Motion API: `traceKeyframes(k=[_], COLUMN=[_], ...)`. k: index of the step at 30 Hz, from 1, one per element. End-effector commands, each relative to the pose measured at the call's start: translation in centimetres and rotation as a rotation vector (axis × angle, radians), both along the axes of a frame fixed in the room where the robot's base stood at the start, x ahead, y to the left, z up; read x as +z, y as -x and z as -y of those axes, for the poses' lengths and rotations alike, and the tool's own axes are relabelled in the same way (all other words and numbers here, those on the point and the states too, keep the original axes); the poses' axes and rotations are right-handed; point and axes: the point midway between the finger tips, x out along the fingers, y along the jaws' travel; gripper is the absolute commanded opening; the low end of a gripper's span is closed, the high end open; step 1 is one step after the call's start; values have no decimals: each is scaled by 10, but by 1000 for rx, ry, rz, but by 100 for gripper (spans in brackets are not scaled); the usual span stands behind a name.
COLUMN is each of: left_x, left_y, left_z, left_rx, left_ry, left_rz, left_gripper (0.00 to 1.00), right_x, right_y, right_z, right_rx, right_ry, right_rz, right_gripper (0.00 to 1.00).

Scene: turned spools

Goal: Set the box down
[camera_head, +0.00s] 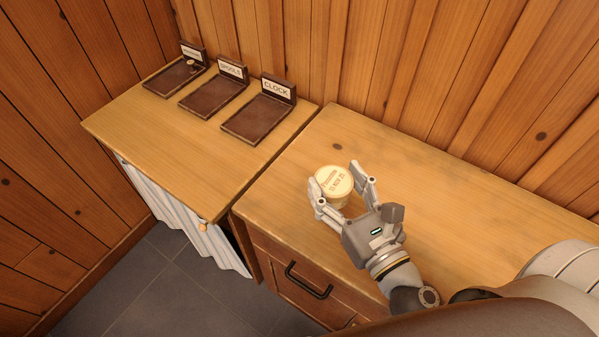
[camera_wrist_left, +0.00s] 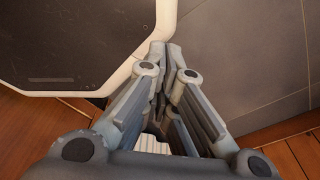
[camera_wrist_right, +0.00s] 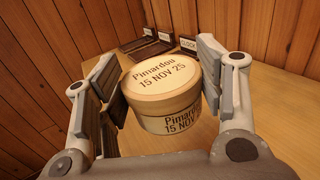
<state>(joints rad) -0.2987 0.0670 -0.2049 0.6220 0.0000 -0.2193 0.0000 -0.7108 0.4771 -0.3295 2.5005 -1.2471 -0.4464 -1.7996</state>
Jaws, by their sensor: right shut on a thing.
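Three dark trays stand on the left table: a left one (camera_head: 163,83) holding a small item, a middle one (camera_head: 205,97) labelled "SPOOLS", and an empty one labelled "CLOCK" (camera_head: 252,122). The counter around the box is clear. A plank wall (camera_head: 350,50) stands behind.

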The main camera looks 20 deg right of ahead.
Motion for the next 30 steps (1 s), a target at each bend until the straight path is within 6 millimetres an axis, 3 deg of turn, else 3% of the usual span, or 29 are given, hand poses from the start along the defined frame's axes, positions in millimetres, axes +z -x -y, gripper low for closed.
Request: traceKeyframes(k=[7, 10, 14, 21, 24, 30], left_x=[-5, -13, -3, 1, -8, -14], left_y=[7, 9, 9, 2, 1, 0], left_z=[-17, -19, -19, -12, -9, -8], left_rx=[-1, 0, 1, 3, 4, 3], left_ry=[-21, -24, -24, -14, -10, -9], left_rz=[-12, -14, -14, -3, -1, 0], left_gripper=[0, 0, 0, 0, 0, 0], right_x=[-1, -7, -13, -36, -60, -83], right_y=[-10, -22, -46, -94, -108, -127], right_z=[-3, -4, -7, -12, -15, -17], right_rx=[15, 16, 13, 11, 11, 12], right_ry=[-1, 1, 2, -1, 0, 1], right_rz=[0, 0, -2, -3, -6, -5], right_gripper=[41, 41, 41, 41, 41, 41])
